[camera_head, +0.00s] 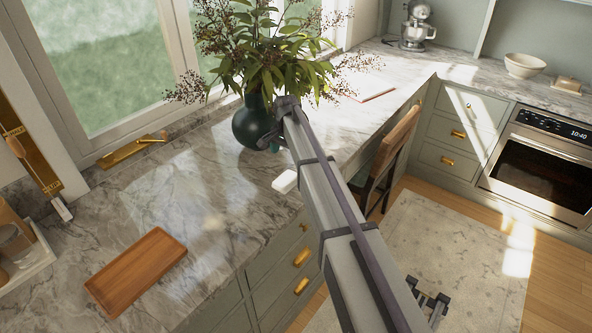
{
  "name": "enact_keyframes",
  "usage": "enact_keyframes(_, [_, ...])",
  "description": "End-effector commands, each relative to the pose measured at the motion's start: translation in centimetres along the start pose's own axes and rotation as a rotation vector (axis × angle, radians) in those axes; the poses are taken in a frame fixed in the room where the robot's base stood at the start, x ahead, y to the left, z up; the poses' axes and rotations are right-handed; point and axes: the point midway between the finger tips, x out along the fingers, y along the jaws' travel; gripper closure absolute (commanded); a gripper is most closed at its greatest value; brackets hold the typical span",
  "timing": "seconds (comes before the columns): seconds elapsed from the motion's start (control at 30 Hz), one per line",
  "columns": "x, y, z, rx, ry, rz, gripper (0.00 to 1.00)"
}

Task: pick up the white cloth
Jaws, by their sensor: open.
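I cannot make out a white cloth for certain. A small white item (285,181) lies on the marble counter near its front edge, just left of my arm. It is too small to tell whether it is a folded cloth. My gripper (430,299) shows at the lower right, beside my arm and over the pale rug. Its dark fingers are apart, with nothing visible between them. It is well away from the white item. My arm crosses the middle of the view and hides part of the counter edge and drawers.
A dark vase (252,124) with leafy branches stands behind the white item. A wooden board (136,270) lies on the counter at the lower left, near a tray (38,250). A wooden chair (397,140) stands right of my arm. The marble between board and vase is clear.

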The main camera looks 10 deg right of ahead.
Motion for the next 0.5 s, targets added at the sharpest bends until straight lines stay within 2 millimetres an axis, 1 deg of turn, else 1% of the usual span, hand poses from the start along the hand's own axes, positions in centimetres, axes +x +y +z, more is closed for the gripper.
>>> enact_keyframes(0.17, [0.3,0.1,0.1,0.028,0.000,0.000,0.00])
enact_keyframes(0.27, [1.9,0.1,0.1,0.027,0.000,0.000,0.00])
enact_keyframes(0.4, [5.0,0.1,0.1,0.026,0.000,0.000,0.00])
enact_keyframes(0.5, [6.1,0.1,0.1,0.025,0.000,0.000,0.00])
